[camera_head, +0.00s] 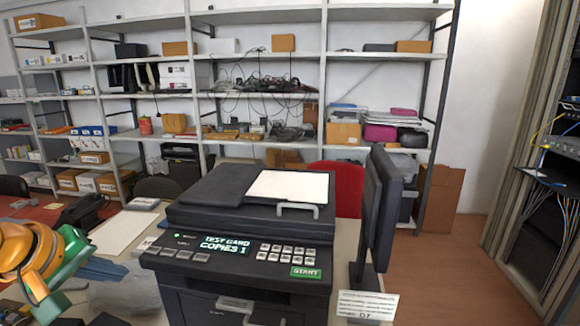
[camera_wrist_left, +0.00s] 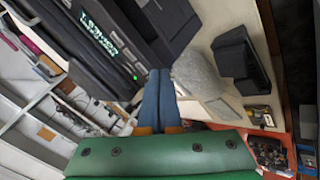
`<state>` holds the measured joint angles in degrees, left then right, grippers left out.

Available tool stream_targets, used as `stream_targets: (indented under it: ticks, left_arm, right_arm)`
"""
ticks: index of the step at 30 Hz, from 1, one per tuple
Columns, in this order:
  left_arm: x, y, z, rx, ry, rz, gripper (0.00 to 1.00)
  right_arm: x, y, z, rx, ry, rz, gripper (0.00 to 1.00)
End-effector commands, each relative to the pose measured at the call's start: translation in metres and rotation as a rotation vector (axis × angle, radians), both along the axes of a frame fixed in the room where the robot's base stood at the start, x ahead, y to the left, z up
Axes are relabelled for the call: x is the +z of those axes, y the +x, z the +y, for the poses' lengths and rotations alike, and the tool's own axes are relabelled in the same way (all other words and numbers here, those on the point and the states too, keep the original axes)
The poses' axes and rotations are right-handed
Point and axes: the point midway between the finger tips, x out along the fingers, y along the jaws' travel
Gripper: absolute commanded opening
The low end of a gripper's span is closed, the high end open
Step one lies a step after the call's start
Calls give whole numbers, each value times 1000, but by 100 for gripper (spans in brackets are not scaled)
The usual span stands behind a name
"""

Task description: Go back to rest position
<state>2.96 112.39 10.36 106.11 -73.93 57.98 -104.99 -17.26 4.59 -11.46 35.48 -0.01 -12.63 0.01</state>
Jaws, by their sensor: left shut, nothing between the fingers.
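My left gripper (camera_head: 122,272) is at the lower left of the head view, with its orange and green arm coming in from the left edge. Its blue fingers are shut together with nothing between them. It is left of the black printer (camera_head: 240,207) and apart from its front. In the left wrist view the shut fingers (camera_wrist_left: 159,74) point towards the desk, beside the printer (camera_wrist_left: 92,50). My right gripper shows in neither view.
The printer display reads "TEST CARD COPIES 1". A dark monitor (camera_head: 381,205) stands right of the printer, with a white sign (camera_head: 367,305) in front. Shelves line the back.

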Motion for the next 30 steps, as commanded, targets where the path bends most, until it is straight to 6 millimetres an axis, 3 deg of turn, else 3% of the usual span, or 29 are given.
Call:
stream_targets:
  ticks: [8, 11, 15, 17, 19, 20, 22, 23, 24, 27, 30]
  left_arm:
    - [-24, 15, -58, 61, -485, -45, 0]
    - [-27, 21, -87, 138, -807, -49, 0]
    - [-20, 31, -114, 347, -1409, -17, 0]
    - [-17, 35, -113, 490, -1716, 14, 0]
    - [-24, 39, -100, 723, -2126, 67, 0]
    - [-33, 40, -89, 856, -2324, 96, 0]
    - [-77, 32, -58, 1273, -2815, 156, 0]
    - [-103, 23, -48, -1296, 2629, -146, 0]
    - [-137, 8, -41, -1267, 2323, -119, 0]
    - [-205, -34, -46, -1193, 1770, -36, 0]
    - [-251, -75, -67, -1126, 1379, 46, 0]
  right_arm:
    - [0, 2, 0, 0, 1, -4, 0]
    - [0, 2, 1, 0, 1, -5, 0]
    - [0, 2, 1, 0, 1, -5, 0]
    - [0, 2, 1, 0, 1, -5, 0]
    - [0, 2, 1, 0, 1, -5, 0]
    - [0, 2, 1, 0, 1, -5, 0]
    - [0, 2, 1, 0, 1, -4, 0]
    - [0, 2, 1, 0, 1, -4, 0]
    - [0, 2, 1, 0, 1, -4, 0]
    - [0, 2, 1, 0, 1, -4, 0]
    - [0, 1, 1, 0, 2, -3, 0]
